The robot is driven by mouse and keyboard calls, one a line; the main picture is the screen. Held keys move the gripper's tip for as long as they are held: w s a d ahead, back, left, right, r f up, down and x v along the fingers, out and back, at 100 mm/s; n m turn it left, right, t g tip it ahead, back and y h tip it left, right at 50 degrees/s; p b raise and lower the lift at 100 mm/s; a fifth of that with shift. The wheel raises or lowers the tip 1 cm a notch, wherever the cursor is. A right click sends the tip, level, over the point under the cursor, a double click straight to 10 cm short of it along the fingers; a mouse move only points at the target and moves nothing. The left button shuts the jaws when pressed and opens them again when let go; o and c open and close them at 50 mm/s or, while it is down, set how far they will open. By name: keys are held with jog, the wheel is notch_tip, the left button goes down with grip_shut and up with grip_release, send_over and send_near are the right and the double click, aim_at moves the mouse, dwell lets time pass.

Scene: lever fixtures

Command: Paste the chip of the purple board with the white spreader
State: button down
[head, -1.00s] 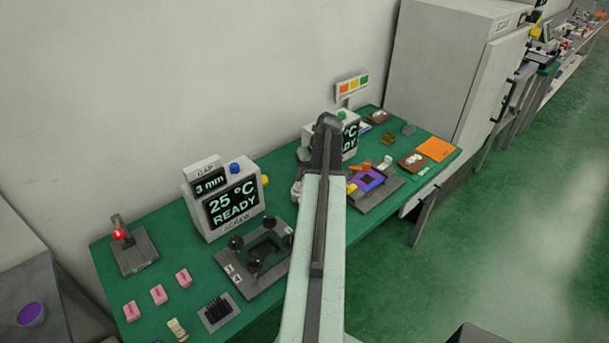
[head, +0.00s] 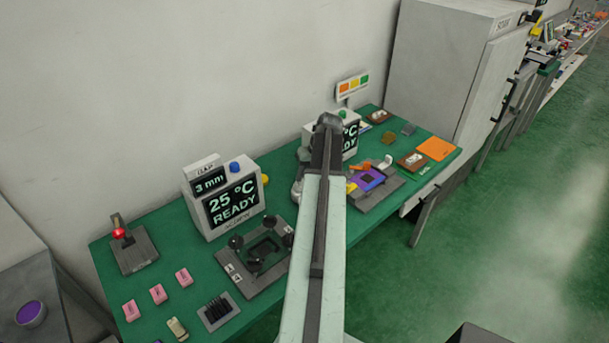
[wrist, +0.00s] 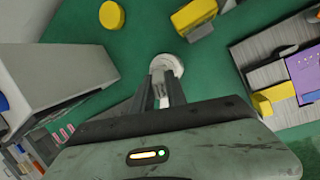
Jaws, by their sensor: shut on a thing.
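The purple board (head: 366,180) lies in a dark fixture on the right part of the green bench. Part of it shows at the right edge of the wrist view (wrist: 307,70). A small dark patch in the middle of the board looks like its chip, but it is too small to be sure. My gripper (wrist: 165,84) points at the bench left of that fixture and is shut on a pale piece, which I take as the white spreader (wrist: 168,66). Its round white end shows just beyond the fingertips.
A grey display box (wrist: 65,75) stands close on the left in the wrist view. A yellow round piece (wrist: 112,15) and a yellow block (wrist: 195,16) lie beyond the gripper.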

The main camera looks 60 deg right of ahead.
notch_tip(320, 180, up, 7)
jog(key=p, duration=0.7)
jog(key=shift+r, duration=0.1)
dwell(0.4)
